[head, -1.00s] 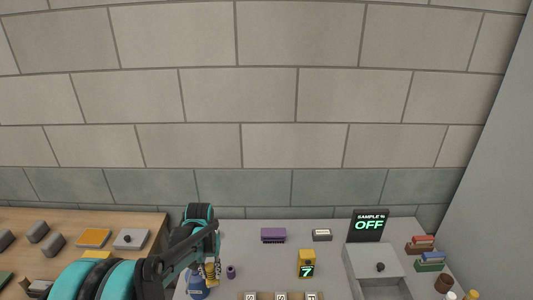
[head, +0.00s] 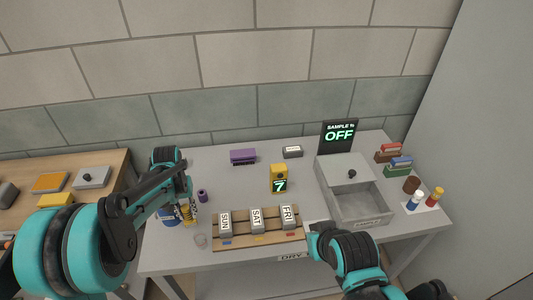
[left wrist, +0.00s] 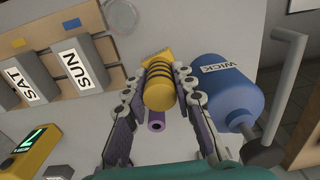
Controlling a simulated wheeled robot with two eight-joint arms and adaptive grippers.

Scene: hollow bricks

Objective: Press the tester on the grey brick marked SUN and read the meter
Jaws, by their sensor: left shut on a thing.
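Three grey bricks lie in a row on a wooden rack (head: 262,240), marked SUN, SAT and FRI. The SUN brick (head: 225,223) is leftmost in the head view; it also shows in the left wrist view (left wrist: 82,60). My left gripper (left wrist: 158,88) is shut on a yellow tester (left wrist: 159,95) with black bands, left of the SUN brick in the head view and apart from it. The yellow meter (head: 279,171) stands behind the rack and reads 7. My right arm comes in at the lower right; I cannot make out its fingers.
A blue bottle marked WICK (left wrist: 222,92) stands close beside my left gripper. A small purple cylinder (head: 202,196) and a clear round dish (head: 201,241) are nearby. A black sign (head: 338,136) reads SAMPLE % OFF, behind a grey open box (head: 362,206).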

